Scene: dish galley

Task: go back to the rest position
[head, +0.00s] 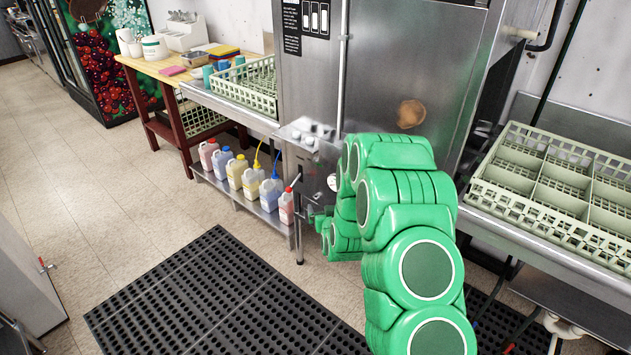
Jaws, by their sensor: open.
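My green arm rises from the bottom edge of the head view, right of centre. It bends in front of the steel dish machine (385,60) and folds back down to the left. Its far end is low, near the machine's lower front and above the floor. I cannot make out my gripper's fingers; they seem hidden behind the arm's own links. No held object shows.
Several coloured jugs (250,180) stand on a low shelf left of my arm. A green rack (245,92) sits on the left counter, and a divided rack (555,185) on the right counter. A black floor mat (215,300) lies clear in front.

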